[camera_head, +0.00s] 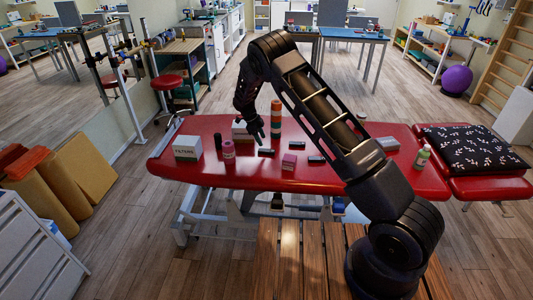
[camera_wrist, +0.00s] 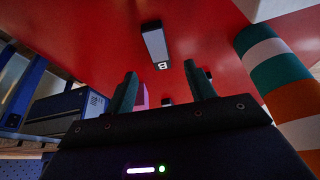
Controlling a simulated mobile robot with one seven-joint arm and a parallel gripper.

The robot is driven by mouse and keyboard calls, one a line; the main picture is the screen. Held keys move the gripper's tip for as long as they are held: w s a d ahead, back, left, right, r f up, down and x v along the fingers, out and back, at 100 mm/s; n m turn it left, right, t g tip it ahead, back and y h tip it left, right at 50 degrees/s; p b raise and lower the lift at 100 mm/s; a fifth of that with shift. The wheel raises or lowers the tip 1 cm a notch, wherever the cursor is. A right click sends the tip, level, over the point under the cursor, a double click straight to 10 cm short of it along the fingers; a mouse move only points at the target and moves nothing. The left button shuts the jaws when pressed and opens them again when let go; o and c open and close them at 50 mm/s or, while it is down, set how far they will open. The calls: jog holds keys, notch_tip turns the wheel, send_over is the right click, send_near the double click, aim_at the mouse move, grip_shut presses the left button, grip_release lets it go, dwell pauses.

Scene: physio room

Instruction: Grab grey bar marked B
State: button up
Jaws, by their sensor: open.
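The grey bar marked B (camera_wrist: 155,42) lies on the red table top in the wrist view, with a white B on its near end. My gripper (camera_wrist: 161,85) is open and empty, and the bar shows beyond the gap between its two fingers, apart from them. In the head view my gripper (camera_head: 258,139) hangs low over the red treatment table (camera_head: 330,180). Small dark bars lie on the table there, one close to my gripper (camera_head: 266,152) and one farther right (camera_head: 316,159). Their letters cannot be read in that view.
A pink box (camera_head: 289,162), a pink roll (camera_head: 228,152), a dark upright cylinder (camera_head: 217,141) and a white carton (camera_head: 187,148) stand around. A bottle (camera_head: 422,157) stands right.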

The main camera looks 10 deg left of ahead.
aim_at(266, 150)
jog(key=shift+x, duration=3.5)
jog(key=shift+s+a+f, duration=0.1)
jog(key=shift+a+f, duration=0.05)
jog(key=c, duration=1.1)
jog(key=shift+o, duration=0.2)
